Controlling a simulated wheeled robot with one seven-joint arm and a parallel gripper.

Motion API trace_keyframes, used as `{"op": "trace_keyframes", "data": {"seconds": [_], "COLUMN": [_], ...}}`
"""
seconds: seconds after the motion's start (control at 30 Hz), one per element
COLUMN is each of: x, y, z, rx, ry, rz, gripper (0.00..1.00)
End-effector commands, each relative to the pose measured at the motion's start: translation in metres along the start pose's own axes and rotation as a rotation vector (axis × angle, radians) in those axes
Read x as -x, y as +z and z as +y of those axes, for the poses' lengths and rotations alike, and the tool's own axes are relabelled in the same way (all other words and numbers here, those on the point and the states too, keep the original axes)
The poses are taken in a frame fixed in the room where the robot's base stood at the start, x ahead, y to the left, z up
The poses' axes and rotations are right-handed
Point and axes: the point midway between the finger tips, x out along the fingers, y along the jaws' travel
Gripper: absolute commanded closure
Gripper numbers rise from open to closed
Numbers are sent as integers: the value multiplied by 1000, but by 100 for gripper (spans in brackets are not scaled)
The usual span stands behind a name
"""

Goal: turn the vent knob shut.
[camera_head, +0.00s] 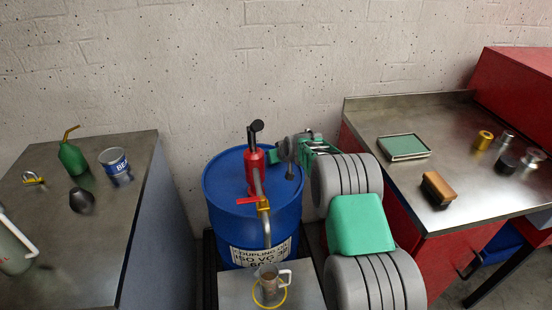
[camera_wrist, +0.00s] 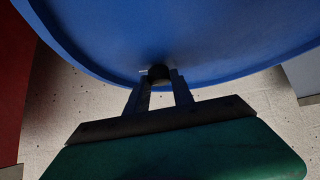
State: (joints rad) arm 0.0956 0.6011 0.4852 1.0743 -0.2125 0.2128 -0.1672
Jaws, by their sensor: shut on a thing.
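The vent knob (camera_wrist: 159,72) is a small black knob against the blue drum (camera_wrist: 215,35) in the wrist view. My gripper (camera_wrist: 160,80) is shut on the knob, with one finger on each side of it. In the head view the drum (camera_head: 222,187) stands upright behind a small stand. My arm reaches over its right side from the right. The fingertips and the knob are hard to make out there. I cannot tell how far the knob is turned.
A red hand pump (camera_head: 253,172) with a bent spout rises from the drum top, close to my gripper. A measuring jug (camera_head: 268,280) stands under the spout. Benches with loose items flank the drum: a steel-topped left bench (camera_head: 115,215) and a right bench (camera_head: 385,110).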

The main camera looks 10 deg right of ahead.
Motion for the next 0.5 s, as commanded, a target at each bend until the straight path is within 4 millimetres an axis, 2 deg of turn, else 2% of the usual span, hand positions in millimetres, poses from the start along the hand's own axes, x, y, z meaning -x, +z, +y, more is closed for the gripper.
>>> {"op": "trace_keyframes", "data": {"seconds": [0.13, 0.5], "x": [0, -1], "y": [0, 1], "z": [0, 1], "rx": [0, 10], "ry": [0, -11], "rz": [0, 0], "gripper": [100, 100]}}
